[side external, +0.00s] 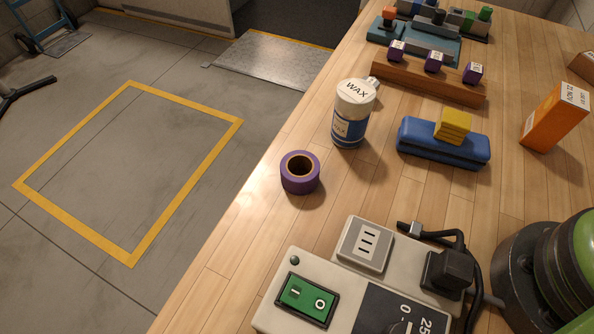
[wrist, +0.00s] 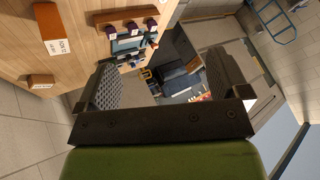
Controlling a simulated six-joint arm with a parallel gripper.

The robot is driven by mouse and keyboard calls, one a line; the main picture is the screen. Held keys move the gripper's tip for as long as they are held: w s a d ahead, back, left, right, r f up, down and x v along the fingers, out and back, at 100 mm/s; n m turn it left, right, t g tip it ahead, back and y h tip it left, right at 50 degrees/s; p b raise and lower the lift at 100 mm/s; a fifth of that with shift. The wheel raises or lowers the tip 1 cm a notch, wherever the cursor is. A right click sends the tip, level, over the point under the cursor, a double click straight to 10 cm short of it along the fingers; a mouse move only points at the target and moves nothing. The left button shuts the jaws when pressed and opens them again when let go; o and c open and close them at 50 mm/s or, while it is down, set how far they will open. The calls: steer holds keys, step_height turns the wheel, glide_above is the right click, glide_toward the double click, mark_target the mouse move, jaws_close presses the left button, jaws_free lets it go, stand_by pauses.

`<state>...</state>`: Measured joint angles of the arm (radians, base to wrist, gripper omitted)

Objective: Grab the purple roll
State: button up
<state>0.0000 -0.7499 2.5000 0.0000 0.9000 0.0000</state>
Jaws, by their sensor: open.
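The purple roll (side external: 301,184) is a short ring of tape with a brown core. It lies flat on the wooden bench near its left edge in the side view, with its hole facing up. I cannot make it out in the wrist view. My gripper (wrist: 160,56) shows in the wrist view, its two dark ridged fingers spread wide with nothing between them. It points away across the room, and its fingers do not show in the side view.
A wax canister (side external: 351,128) stands just behind the roll. A blue block with a yellow sponge (side external: 454,126) and an orange box (side external: 555,117) are farther right. A grey switch box (side external: 273,312) with a black plug and cord is in front. A rail with purple blocks (side external: 420,84) lies behind.

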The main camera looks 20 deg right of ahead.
steer(key=shift+w, duration=0.1)
steer(key=n+g+h, duration=0.2)
steer(key=n+g, duration=0.1)
steer(key=g, duration=0.4)
glide_above(300, 166)
steer(key=s, duration=0.2)
step_height(300, 166, down, 19)
steer(key=f, duration=0.3)
steer(key=a+f, duration=0.1)
steer(key=f, duration=0.7)
steer(key=shift+w+d, duration=0.1)
steer(key=shift+d, duration=0.1)
steer(key=shift+r, duration=0.1)
